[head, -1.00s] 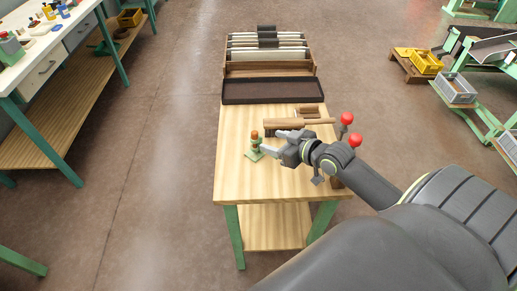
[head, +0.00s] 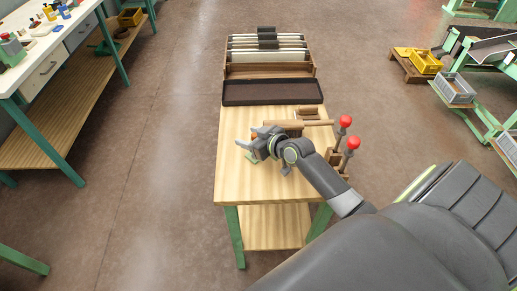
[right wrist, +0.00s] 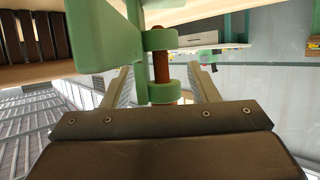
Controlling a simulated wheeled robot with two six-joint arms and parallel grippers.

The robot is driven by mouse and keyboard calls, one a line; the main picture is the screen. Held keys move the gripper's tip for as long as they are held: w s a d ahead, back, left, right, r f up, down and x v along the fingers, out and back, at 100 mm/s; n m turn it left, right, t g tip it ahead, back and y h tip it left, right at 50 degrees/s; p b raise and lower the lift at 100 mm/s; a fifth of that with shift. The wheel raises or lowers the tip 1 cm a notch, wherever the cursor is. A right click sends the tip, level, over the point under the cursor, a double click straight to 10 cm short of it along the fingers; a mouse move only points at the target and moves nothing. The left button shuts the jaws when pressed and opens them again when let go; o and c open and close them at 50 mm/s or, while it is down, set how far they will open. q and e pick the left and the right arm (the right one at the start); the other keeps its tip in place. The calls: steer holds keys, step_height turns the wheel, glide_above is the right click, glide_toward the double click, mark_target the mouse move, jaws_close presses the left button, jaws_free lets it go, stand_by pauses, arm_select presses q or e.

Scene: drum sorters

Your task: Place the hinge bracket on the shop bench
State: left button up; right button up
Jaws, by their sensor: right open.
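The green hinge bracket with its rusty-brown pin (right wrist: 162,68) stands on the light wooden bench (head: 235,183). In the head view my right gripper hides most of it; only a green edge (head: 243,145) shows at the left. My right gripper (head: 261,140) is open. In the right wrist view its two fingers (right wrist: 163,88) are on either side of the bracket's pin and knuckles, with gaps visible. My left gripper is out of view.
A wooden-handled brush lies behind the gripper. A dark tray (head: 272,91) and file rack stand at the back. Two red-knobbed levers (head: 345,121) stand at the right edge. A white-topped bench (head: 28,62) with drawers is at left. The front bench top is clear.

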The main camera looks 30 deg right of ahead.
steer(key=shift+c, duration=0.4)
jaws_close()
